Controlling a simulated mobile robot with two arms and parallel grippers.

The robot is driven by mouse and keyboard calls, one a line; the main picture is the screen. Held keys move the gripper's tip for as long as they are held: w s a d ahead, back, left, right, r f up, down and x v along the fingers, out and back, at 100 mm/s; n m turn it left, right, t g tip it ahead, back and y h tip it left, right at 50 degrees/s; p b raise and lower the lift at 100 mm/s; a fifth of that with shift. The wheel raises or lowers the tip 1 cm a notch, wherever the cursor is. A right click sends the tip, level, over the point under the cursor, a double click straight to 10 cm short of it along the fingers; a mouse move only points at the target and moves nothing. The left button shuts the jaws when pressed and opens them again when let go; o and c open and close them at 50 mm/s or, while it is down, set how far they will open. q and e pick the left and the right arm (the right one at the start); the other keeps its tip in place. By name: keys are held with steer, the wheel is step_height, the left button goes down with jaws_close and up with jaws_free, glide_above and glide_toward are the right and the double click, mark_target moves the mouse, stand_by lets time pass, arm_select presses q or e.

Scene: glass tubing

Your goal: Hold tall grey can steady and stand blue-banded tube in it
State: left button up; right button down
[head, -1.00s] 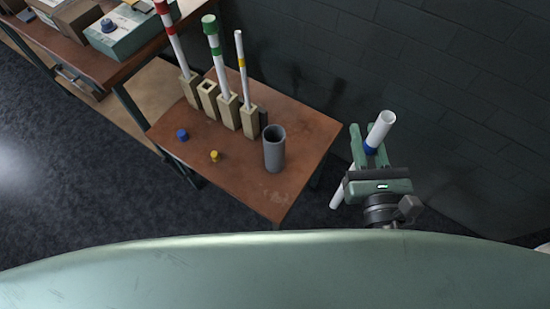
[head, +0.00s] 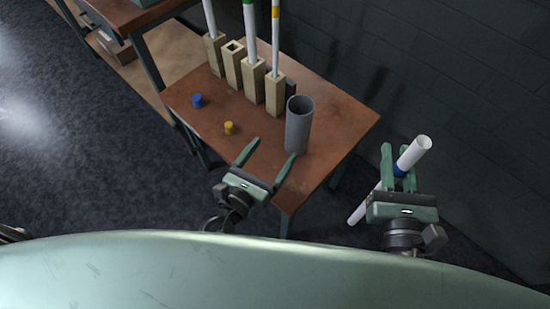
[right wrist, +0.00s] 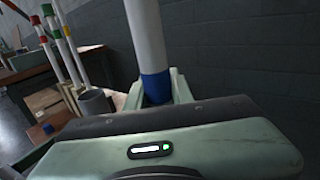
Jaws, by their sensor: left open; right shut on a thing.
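The tall grey can (head: 298,128) stands upright and open-topped on the brown table, near its right front part. It also shows in the right wrist view (right wrist: 94,103). My left gripper (head: 271,147) is open and empty, just in front of the can, its right fingertip close to the can's lower side; I cannot tell if it touches. My right gripper (head: 391,160) is shut on the blue-banded tube (head: 413,153) at its blue band, off the table's right side. The tube is white and tilted; the right wrist view shows its band (right wrist: 156,87) between the fingers.
Wooden blocks hold a red-banded, a green-banded (head: 250,40) and a yellow-banded tube (head: 275,45) behind the can. One block (head: 233,68) is empty. A blue cap (head: 197,100) and a yellow cap (head: 229,128) lie on the table (head: 190,120). A dark wall stands behind.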

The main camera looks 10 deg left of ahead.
mark_target(298, 124)
steer(key=w+d+n+y, duration=0.35)
steer(key=w+d, duration=0.65)
steer(key=w, duration=0.6)
steer(key=w+d+r+n+g+y, duration=0.1)
steer(key=w+d+r+y, duration=0.25)
steer(key=r, duration=0.45)
steer(key=w+d+r+n+g+y, duration=0.1)
steer(key=w+d+r+n+y, duration=0.2)
steer(key=r, duration=0.6)
steer(key=w+a+r+n+g+y, duration=0.3)
steer(key=a+r+n+g+y, duration=0.5)
steer(key=a+r, duration=1.2)
arm_select(q)
steer(key=shift+m+h, duration=0.3)
steer(key=shift+m, duration=0.4)
steer(key=x, duration=0.6)
steer(key=d+x, duration=0.1)
steer(key=x, duration=0.5)
steer(key=shift+s, duration=0.2)
arm_select(e)
steer(key=s+a+r+g, duration=0.3)
steer(key=s+a+r, duration=0.1)
steer(key=a+r, duration=0.3)
steer(key=s+a+r+n+g, duration=0.1)
steer(key=s+a+r+g, duration=0.2)
steer(key=s+a+r, duration=0.2)
steer(key=a+r, duration=0.3)
steer(key=a, duration=0.3)
